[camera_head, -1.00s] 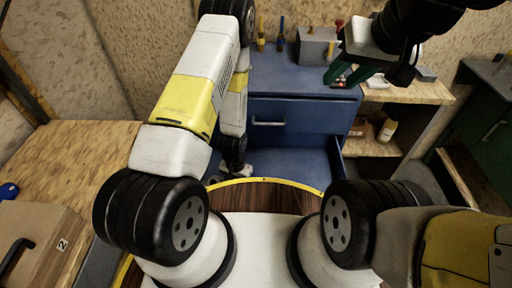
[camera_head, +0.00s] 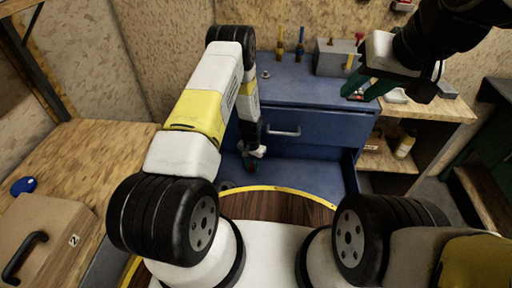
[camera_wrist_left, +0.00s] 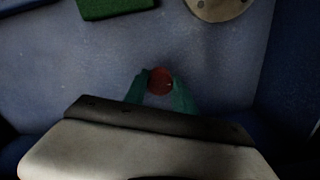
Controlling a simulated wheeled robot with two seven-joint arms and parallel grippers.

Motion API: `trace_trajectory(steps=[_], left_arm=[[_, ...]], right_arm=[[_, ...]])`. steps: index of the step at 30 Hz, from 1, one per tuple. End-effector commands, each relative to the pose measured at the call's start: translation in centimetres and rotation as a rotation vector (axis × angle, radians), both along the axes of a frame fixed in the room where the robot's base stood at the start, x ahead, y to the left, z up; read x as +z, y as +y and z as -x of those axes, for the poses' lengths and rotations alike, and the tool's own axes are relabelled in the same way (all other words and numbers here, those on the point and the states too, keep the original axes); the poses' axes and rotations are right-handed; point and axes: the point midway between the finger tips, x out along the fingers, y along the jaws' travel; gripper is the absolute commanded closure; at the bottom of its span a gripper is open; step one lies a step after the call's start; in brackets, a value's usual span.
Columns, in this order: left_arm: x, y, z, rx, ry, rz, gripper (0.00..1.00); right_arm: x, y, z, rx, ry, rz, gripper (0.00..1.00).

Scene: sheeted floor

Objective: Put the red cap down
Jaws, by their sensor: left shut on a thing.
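The red cap (camera_wrist_left: 160,81) is small and round, held between the green fingertips of my left gripper (camera_wrist_left: 159,91) in the left wrist view. That gripper is shut on it, over the blue-grey floor of the open drawer. In the head view my left gripper (camera_head: 251,162) is small, low in front of the blue cabinet. Whether the cap touches the drawer floor cannot be told. My right gripper (camera_head: 364,88) has green fingers spread apart, with nothing seen between them, above the right end of the cabinet top.
The open blue drawer (camera_head: 315,172) also holds a green block (camera_wrist_left: 115,8) and a round tan piece (camera_wrist_left: 218,8), both at the wrist view's top edge. A grey box (camera_head: 334,58) and upright tools stand on the blue cabinet (camera_head: 300,88). A wooden shelf (camera_head: 440,108) is at right.

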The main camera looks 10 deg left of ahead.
Motion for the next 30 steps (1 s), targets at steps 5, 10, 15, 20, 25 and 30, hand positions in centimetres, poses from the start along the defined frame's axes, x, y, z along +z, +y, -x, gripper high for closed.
trace_trajectory(steps=[5,10,15,20,25,30], left_arm=[[-2.5,0.0,0.2,0.0,0.003,0.0,1.0],[-2.4,0.0,0.1,0.0,0.002,-0.001,1.0],[-2.8,0.0,0.2,0.0,0.002,-0.001,1.0],[-2.7,0.0,0.1,0.0,0.002,-0.001,0.47],[-2.7,0.0,0.1,0.0,0.002,-0.001,0.47],[-2.2,0.0,0.1,0.001,0.001,0.0,0.47]], right_arm=[[0.0,0.0,0.0,0.0,0.0,0.0,0.66],[0.0,0.0,0.0,0.0,0.0,0.0,0.66],[0.0,0.0,0.0,0.0,0.0,0.0,0.66],[0.0,0.0,0.0,0.0,0.0,0.0,0.66],[0.0,0.0,0.0,0.0,0.0,0.0,0.66],[0.0,0.0,0.0,0.0,0.0,0.0,0.66]])
